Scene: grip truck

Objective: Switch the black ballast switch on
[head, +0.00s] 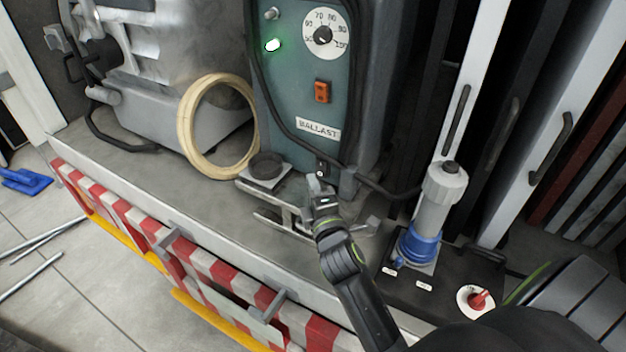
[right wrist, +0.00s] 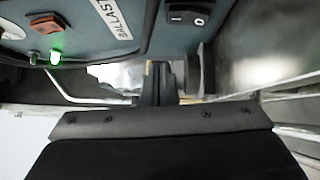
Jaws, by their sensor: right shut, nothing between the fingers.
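The black ballast switch (head: 321,169) sits low on the green-blue ballast box (head: 290,75), below the white BALLAST label (head: 318,128). In the right wrist view the switch (right wrist: 188,14) is a black rocker with a bar mark and a ring mark; I cannot tell which side is pressed in. My right gripper (head: 317,184) is shut and empty, just below the switch in the head view. In the right wrist view its closed fingers (right wrist: 158,84) point toward the box, below and left of the switch, seemingly apart from it. My left gripper is not in view.
The box also carries an orange switch (head: 322,91), a lit green lamp (head: 272,45) and a dial (head: 323,36). A coiled cream hose (head: 184,130) stands left. A grey-and-blue cylinder (head: 441,195) and a red knob (head: 478,300) stand right. A black cable hangs across the box.

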